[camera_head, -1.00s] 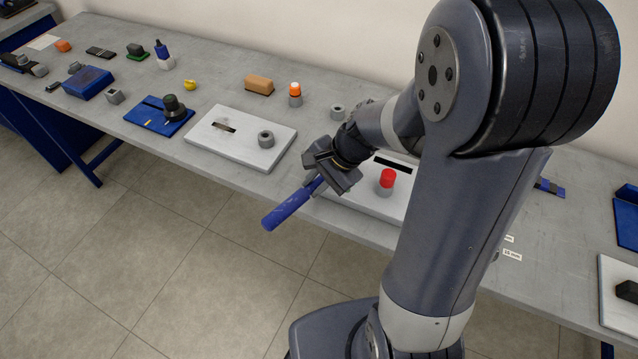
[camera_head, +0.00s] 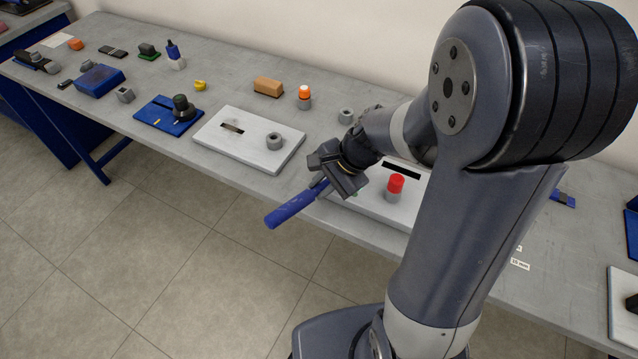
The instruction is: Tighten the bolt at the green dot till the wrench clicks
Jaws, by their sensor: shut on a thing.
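My gripper (camera_head: 338,178) is shut on a wrench with a blue handle (camera_head: 292,208). The handle sticks out past the bench's front edge, toward the lower left. The wrench's head is hidden behind my gripper. A white plate (camera_head: 392,212) with a black slot and a red-capped grey part (camera_head: 395,188) lies just right of my gripper. A small patch of green shows on that plate beside my gripper. The bolt itself is hidden, so I cannot tell whether the wrench is on it.
The grey bench (camera_head: 325,116) runs across the view. A blue plate (camera_head: 158,117) with a black knob, a brown block (camera_head: 268,87) and an orange-capped part (camera_head: 304,97) stand farther back. My arm hides the bench's right middle.

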